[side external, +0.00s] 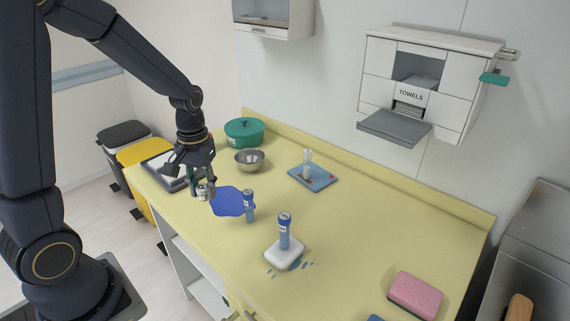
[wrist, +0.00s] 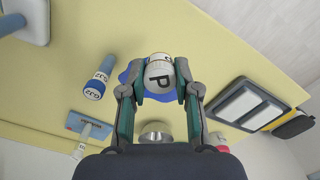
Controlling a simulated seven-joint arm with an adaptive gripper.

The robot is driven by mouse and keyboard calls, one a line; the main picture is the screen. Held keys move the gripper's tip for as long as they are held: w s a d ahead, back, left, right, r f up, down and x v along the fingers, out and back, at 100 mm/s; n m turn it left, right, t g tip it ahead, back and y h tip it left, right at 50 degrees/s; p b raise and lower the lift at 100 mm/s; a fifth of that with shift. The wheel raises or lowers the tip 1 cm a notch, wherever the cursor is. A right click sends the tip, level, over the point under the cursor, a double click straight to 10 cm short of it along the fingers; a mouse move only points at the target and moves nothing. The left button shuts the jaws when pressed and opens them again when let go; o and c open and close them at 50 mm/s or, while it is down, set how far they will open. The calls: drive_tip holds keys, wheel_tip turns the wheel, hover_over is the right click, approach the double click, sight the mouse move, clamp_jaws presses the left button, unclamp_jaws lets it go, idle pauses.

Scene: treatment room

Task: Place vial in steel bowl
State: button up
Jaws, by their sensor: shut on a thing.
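My gripper (side external: 201,184) is shut on a white-topped vial marked P (wrist: 159,76), one finger on each side. In the side view the vial (side external: 203,191) shows only in part below the fingers, near the left edge of the blue mat; whether it touches the counter I cannot tell. In the wrist view the bowl (wrist: 155,132) shows between my fingers, partly hidden by my gripper's body.
A blue-labelled tube (side external: 249,207) stands beside the blue mat (side external: 228,202). Another tube (side external: 284,232) stands on a white block (side external: 283,255). A blue tray (side external: 322,181) holds a small bottle. A green pot (side external: 244,132) stands behind the bowl; a grey tray (wrist: 248,105) lies near my gripper.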

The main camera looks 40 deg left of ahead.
drive_tip(key=w+a+r, duration=0.3)
drive_tip(key=w+r, duration=0.1)
drive_tip(key=w, duration=0.5)
drive_tip(key=w+a+r, duration=0.4)
drive_tip(key=w+r, duration=0.1)
drive_tip(key=w, duration=0.4)
drive_tip(key=n, duration=0.1)
hover_over(250, 152)
drive_tip(key=s+d, duration=0.3)
wheel_tip(250, 152, down, 6)
drive_tip(key=shift+w+f, duration=0.15)
drive_tip(key=shift+f, duration=5)
drive_tip(key=o, duration=1)
